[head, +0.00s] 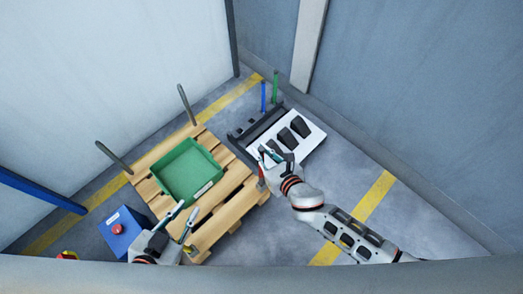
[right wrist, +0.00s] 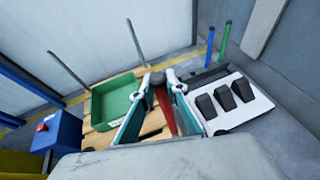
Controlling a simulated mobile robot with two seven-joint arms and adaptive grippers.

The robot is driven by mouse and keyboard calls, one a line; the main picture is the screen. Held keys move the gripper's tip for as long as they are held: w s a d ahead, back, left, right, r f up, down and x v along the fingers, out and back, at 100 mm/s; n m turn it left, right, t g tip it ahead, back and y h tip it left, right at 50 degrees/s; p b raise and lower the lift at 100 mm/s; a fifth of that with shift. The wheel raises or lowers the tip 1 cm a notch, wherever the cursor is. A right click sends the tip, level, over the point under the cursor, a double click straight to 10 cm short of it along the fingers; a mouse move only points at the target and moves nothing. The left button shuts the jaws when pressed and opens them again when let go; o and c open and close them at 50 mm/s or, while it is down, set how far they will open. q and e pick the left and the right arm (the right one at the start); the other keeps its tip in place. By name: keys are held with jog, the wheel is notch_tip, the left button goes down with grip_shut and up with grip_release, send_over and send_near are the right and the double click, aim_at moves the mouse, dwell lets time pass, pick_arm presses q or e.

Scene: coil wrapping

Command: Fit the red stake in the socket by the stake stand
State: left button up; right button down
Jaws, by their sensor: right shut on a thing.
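My right gripper (head: 268,155) is shut on the red stake (right wrist: 165,108), which shows between its fingers in the right wrist view. In the head view only a small red part shows beside the gripper; its lower end is hidden. The gripper is over the near left side of the stake stand (head: 240,150), a dark rail along the white panel. A blue stake (head: 263,96) and a green stake (head: 275,86) stand upright at its far end. I cannot make out the empty socket. My left gripper (head: 183,219) is open and empty over the pallet's near edge.
The white panel (head: 316,139) carries black wedge-shaped blocks. A wooden pallet (head: 225,215) holds a green tray (head: 187,198), with grey posts (head: 187,105) at its far side. A blue box with a red button (head: 118,245) stands at left. Floor at right is clear.

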pick_arm(q)
jog(key=shift+w+r, duration=0.25)
jog(key=shift+r, duration=0.25)
pick_arm(e)
jog(key=shift+w+r, duration=0.1)
dwell(0.5)
pick_arm(q)
jog(key=shift+s+f, duration=0.15)
jog(key=shift+f, duration=0.25)
dwell(0.4)
